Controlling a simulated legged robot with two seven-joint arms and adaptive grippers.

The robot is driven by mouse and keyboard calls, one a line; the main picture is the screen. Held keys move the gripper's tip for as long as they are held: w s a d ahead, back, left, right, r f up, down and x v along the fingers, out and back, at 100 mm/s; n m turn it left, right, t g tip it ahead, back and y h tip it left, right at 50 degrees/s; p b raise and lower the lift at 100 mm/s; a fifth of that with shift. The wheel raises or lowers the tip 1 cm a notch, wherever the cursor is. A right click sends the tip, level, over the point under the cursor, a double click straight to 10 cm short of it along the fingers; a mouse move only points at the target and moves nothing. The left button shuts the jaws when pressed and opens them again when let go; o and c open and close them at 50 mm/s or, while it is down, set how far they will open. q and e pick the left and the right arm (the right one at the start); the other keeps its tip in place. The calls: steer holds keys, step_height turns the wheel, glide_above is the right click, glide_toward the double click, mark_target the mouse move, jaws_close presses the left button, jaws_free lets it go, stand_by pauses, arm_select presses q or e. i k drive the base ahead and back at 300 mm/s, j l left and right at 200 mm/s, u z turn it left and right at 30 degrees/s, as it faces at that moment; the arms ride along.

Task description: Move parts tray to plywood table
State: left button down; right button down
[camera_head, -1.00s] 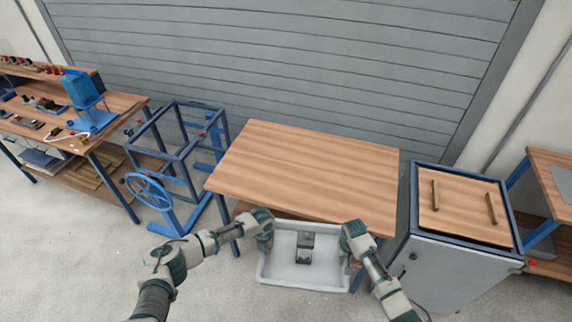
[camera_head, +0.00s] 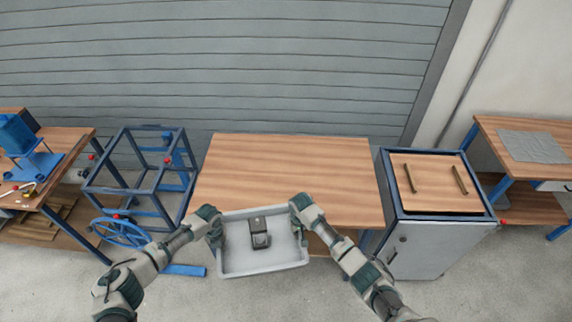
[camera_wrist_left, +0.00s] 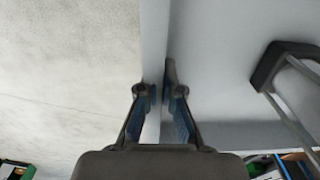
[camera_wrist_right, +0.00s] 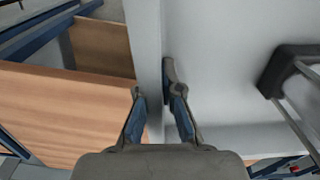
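The parts tray (camera_head: 262,267) is a light grey shallow tray with a dark metal part (camera_head: 260,238) inside. It is held in front of the plywood table (camera_head: 290,165), its far side overlapping the table's front edge in the head view. My left gripper (camera_head: 214,230) is shut on the tray's left wall; the left wrist view shows its fingers (camera_wrist_left: 160,95) on either side of the wall. My right gripper (camera_head: 299,217) is shut on the tray's right wall; its fingers (camera_wrist_right: 154,95) straddle the wall in the right wrist view. Whether the tray touches the table is unclear.
The plywood tabletop is bare. A blue frame with a handwheel (camera_head: 122,232) stands to its left. A grey cabinet (camera_head: 435,245) with two handles on its wooden top stands to its right. Workbenches are at far left (camera_head: 60,150) and far right (camera_head: 500,140).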

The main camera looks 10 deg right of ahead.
mark_target(248, 177)
steer(key=i, duration=1.25)
